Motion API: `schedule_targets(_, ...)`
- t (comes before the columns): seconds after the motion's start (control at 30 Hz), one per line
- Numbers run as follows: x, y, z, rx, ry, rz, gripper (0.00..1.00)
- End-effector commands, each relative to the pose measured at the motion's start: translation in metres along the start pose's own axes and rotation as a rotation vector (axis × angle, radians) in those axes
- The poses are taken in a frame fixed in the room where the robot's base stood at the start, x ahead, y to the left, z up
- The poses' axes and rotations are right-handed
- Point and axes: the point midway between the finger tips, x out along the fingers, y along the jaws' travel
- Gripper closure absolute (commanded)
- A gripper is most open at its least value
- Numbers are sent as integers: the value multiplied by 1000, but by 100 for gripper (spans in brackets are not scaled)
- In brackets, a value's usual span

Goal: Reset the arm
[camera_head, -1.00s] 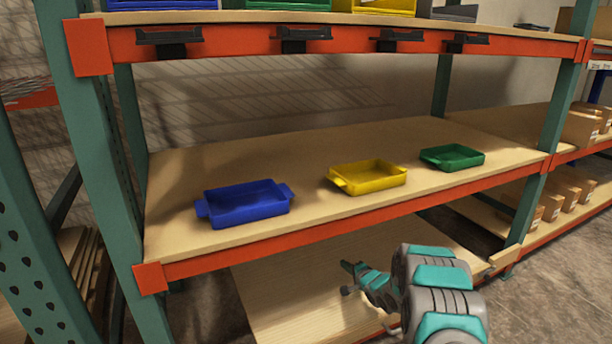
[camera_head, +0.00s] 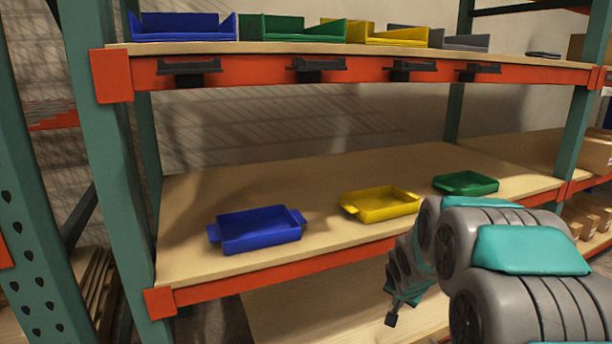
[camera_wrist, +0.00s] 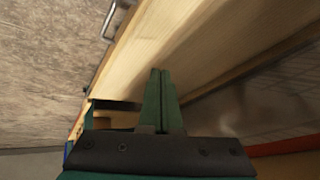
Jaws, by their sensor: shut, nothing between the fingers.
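My arm (camera_head: 500,235) is folded at the lower right of the head view, in front of the shelf rack. My gripper (camera_wrist: 160,72) shows in the wrist view with its two green fingers together and nothing between them. In the head view the arm's end hangs below the middle shelf's front edge, and its fingers are too small to make out. Pale wooden boards fill much of the wrist view beyond the fingers.
The middle shelf (camera_head: 330,190) holds a blue tray (camera_head: 258,232), a yellow tray (camera_head: 380,206) and a green tray (camera_head: 466,184). Several bins, including a blue bin (camera_head: 185,28), stand on the upper shelf. Cardboard boxes (camera_head: 596,152) are at the right. An upright post (camera_head: 100,170) stands at the left.

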Motion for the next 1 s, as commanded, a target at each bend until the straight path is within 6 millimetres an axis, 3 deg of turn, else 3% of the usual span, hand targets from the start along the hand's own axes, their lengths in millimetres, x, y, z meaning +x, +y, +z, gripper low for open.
schedule_targets(0.03,-18,7,9,-29,-19,21,100)
schedule_targets(0.27,-92,47,69,-178,-165,120,100)
schedule_targets(0.6,-199,105,180,-409,-441,167,100)
schedule_targets(0.8,-246,130,235,-520,-579,146,100)
schedule_targets(1.0,-279,148,277,-602,-684,116,100)
